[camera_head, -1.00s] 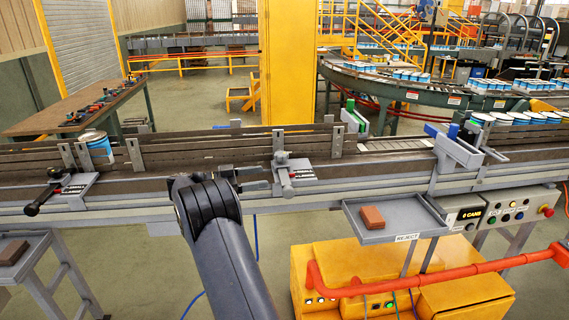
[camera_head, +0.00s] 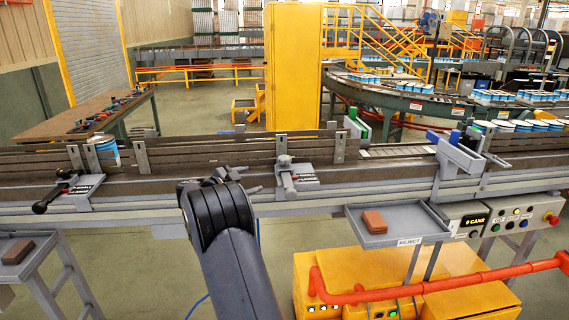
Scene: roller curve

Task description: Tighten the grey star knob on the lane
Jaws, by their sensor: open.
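The grey star knob (camera_head: 284,161) sits on top of a small grey clamp bracket (camera_head: 303,178) on the near side of the lane, right of the picture's middle. My own dark arm link hides part of the wrist.
A similar bracket with a black lever handle (camera_head: 41,206) is at left. Guide rails (camera_head: 210,155) run along the lane behind the knob. A can (camera_head: 107,152) stands at left. A reject tray (camera_head: 420,216) holding a brown block (camera_head: 375,222) is at front right, above an orange rail (camera_head: 450,281).

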